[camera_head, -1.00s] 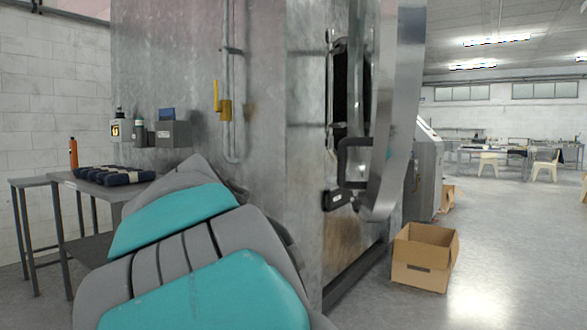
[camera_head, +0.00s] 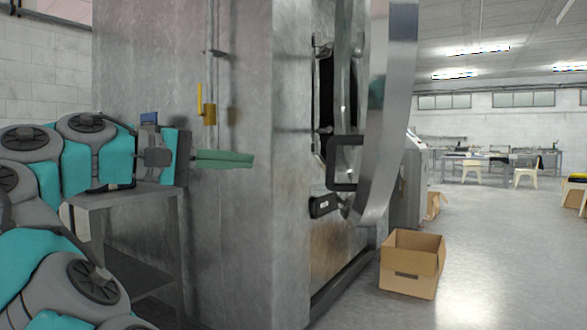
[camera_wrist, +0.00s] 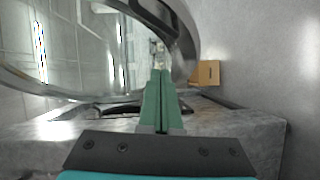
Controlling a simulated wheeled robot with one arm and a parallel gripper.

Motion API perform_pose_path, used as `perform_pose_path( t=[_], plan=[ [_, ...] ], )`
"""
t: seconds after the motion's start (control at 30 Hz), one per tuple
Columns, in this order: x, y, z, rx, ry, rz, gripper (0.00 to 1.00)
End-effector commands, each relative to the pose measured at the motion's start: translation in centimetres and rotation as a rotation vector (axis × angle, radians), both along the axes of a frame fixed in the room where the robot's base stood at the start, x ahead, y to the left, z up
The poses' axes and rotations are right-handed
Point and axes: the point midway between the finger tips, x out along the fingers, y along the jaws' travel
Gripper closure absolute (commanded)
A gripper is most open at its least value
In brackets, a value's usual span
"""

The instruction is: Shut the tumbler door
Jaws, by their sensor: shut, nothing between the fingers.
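The tumbler door (camera_head: 394,110) is a thick metal ring seen nearly edge-on in the head view. It stands open, swung out from the front of the big metal washer (camera_head: 235,120). The dark drum opening (camera_head: 326,105) shows behind it. A dark latch or hinge block (camera_head: 325,205) sits low beside the opening. My gripper (camera_head: 250,160) is shut and empty, with long green fingers, in front of the washer's side panel and left of the door. In the wrist view the fingers (camera_wrist: 161,75) point toward the door's curved rim (camera_wrist: 185,30); I cannot tell whether they touch it.
An open cardboard box (camera_head: 411,264) stands on the floor right of the washer; it also shows in the wrist view (camera_wrist: 207,73). A metal table (camera_head: 140,195) stands at left behind my arm.

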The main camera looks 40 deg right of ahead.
Motion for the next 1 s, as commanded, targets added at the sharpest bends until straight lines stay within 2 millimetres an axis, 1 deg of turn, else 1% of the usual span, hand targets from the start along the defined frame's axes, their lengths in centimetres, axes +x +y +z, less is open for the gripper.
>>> perform_pose_path(
  t=[0.17, 0.27, 0.37, 0.63, 0.8, 1.0],
  plan=[
    [-0.2, -1.6, -0.6, 0.001, -0.001, -0.004, 1.00],
    [-0.4, -3.1, -0.6, 0.002, -0.002, -0.006, 1.00],
    [-0.5, -4.8, -0.6, 0.001, -0.002, -0.003, 1.00],
    [-0.7, -9.9, -1.1, 0.002, -0.001, -0.003, 1.00],
    [-2.1, -11.0, -1.2, 0.002, -0.003, -0.003, 1.00],
    [-3.2, -12.1, -1.4, 0.001, 0.000, -0.002, 1.00]
  ],
)
